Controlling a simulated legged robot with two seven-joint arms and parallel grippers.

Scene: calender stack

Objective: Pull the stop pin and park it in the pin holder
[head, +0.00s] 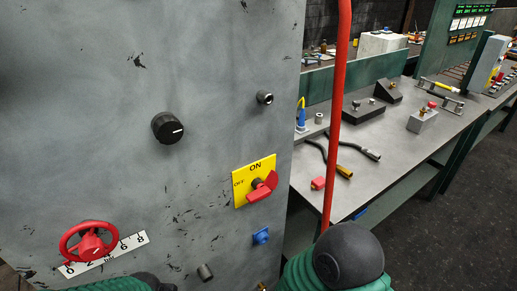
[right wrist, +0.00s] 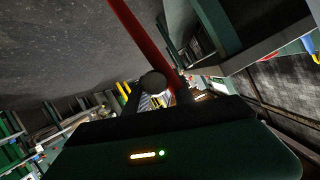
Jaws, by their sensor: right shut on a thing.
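My right gripper (right wrist: 165,92) shows dark against its green body in the right wrist view. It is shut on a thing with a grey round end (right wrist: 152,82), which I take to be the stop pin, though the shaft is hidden. The head view shows only the dark, rounded part of my right arm at the bottom; the gripper is hidden. My left gripper is out of view. On the grey panel (head: 215,60) are a dark metal socket (head: 265,97), a blue fitting (head: 261,236) and a short grey stub (head: 205,272). I cannot tell which is the pin holder.
A red upright rod (head: 337,110) stands at the panel's right edge; it crosses the right wrist view (right wrist: 143,40) close to the gripper. The panel carries a black knob (head: 167,128), a red handwheel (head: 88,243) and a red switch (head: 262,187). A bench (head: 385,145) holds tools.

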